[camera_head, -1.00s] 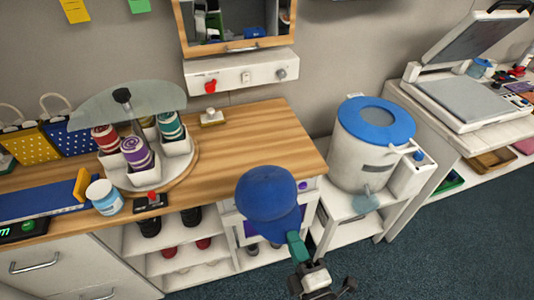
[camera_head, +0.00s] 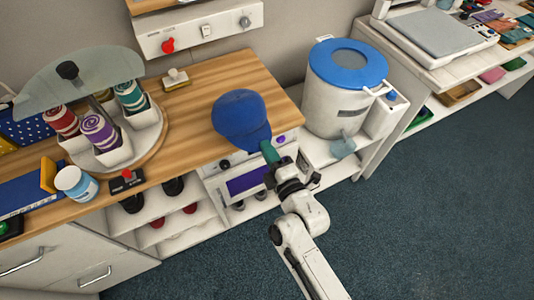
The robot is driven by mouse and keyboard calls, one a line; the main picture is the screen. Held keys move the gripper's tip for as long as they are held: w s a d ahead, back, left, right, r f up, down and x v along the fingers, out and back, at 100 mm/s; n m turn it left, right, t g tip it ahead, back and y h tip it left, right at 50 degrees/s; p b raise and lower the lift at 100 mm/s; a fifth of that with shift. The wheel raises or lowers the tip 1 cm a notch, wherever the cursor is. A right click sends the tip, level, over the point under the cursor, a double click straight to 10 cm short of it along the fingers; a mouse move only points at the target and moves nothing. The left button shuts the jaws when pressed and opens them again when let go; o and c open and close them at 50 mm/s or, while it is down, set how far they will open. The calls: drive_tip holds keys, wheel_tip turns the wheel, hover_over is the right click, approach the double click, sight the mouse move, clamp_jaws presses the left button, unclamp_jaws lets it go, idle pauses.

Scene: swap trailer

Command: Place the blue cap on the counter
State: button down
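The blue cap (camera_head: 240,117) appears over the right front part of the wooden counter (camera_head: 195,108), with its brim toward me. My gripper (camera_head: 268,150) is at the brim, at the counter's front edge; its green fingertip part meets the brim. The brim hides the fingertips, and the cap moves with my gripper, so it looks held by the brim. I cannot tell whether the cap touches the counter top or hangs just above it.
A round carousel (camera_head: 112,145) with rolled towels stands left on the counter. A white jar (camera_head: 76,183) and a small red-button box (camera_head: 126,181) are near the front edge. A blue-lidded white bin (camera_head: 335,95) stands right of the counter. Bare wood surrounds the cap at left and behind.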

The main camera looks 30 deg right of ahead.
drive_tip(key=shift+w+d+f+b, duration=0.1)
drive_tip(key=shift+w+f+b, duration=0.15)
drive_tip(key=shift+f, duration=0.6)
drive_tip(key=shift+w+d+f+b, duration=0.1)
drive_tip(key=shift+w+f, duration=0.15)
drive_tip(key=shift+f, duration=0.55)
drive_tip(key=shift+w+d+f+b, duration=0.1)
drive_tip(key=shift+w+f+b, duration=0.15)
drive_tip(key=shift+f, duration=0.7)
drive_tip(key=shift+f, duration=0.1)
drive_tip(key=c, duration=1.3)
unclamp_jaws()
drive_tip(key=shift+c, duration=0.2)
drive_tip(key=s+b, duration=0.3)
drive_tip(key=s, duration=0.9)
